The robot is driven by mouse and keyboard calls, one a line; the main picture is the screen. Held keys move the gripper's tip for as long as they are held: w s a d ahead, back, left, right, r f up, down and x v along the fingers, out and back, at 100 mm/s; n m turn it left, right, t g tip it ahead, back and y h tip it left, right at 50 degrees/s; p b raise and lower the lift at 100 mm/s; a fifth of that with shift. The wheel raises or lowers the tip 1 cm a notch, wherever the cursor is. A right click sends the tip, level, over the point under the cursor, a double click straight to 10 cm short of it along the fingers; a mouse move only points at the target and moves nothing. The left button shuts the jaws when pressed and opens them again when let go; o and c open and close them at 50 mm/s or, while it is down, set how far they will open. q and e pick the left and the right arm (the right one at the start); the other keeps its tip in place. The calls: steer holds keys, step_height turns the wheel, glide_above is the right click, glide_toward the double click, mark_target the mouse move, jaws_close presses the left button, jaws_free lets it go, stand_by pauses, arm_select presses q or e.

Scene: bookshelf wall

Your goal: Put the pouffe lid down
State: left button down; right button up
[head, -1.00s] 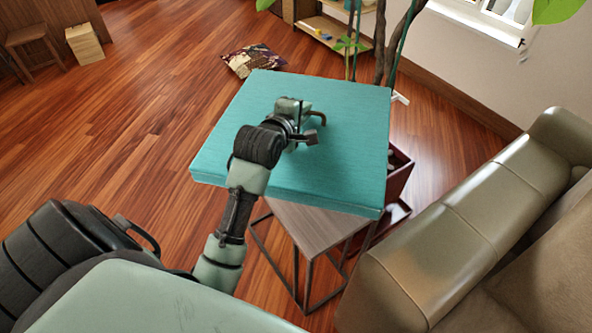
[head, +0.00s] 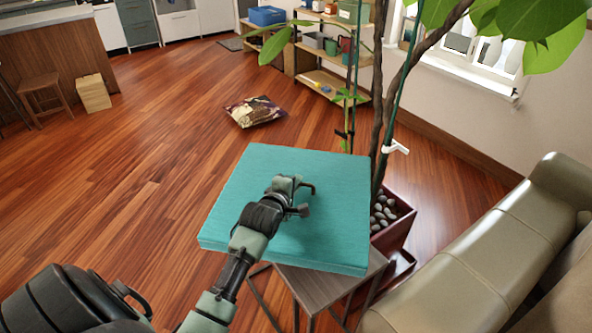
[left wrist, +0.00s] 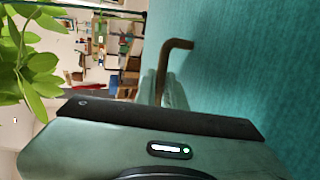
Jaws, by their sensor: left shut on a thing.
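The pouffe lid (head: 260,225) is a flat, square teal panel in the middle of the head view. It is roughly level and overlaps a small side table (head: 350,286) with a grey-brown top and dark frame. I cannot tell whether it touches the table. My left gripper (head: 300,197) is over the lid's upper face, shut on the lid by its bent handle. In the left wrist view the lid's teal surface (left wrist: 260,70) fills the right side, with the brown bent handle (left wrist: 180,45) beside it. My right gripper is in neither view. The pouffe's base is not identifiable.
A tan sofa (head: 480,260) stands at the right. A dark red planter (head: 395,235) with stones and a tree is just behind the side table. A patterned cushion (head: 254,111) lies on the floor. The wooden floor (head: 130,180) at left is clear.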

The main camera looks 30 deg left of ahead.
mark_target(296, 200)
arm_select(q)
steer(key=shift+w+f+b, duration=0.1)
steer(key=shift+f+b, duration=0.25)
steer(key=shift+f, duration=2.5)
steer(key=c, duration=1.8)
jaws_free()
steer(key=shift+f, duration=0.3)
steer(key=o, duration=0.3)
steer(key=shift+s+d, duration=0.1)
steer(key=shift+s, duration=0.1)
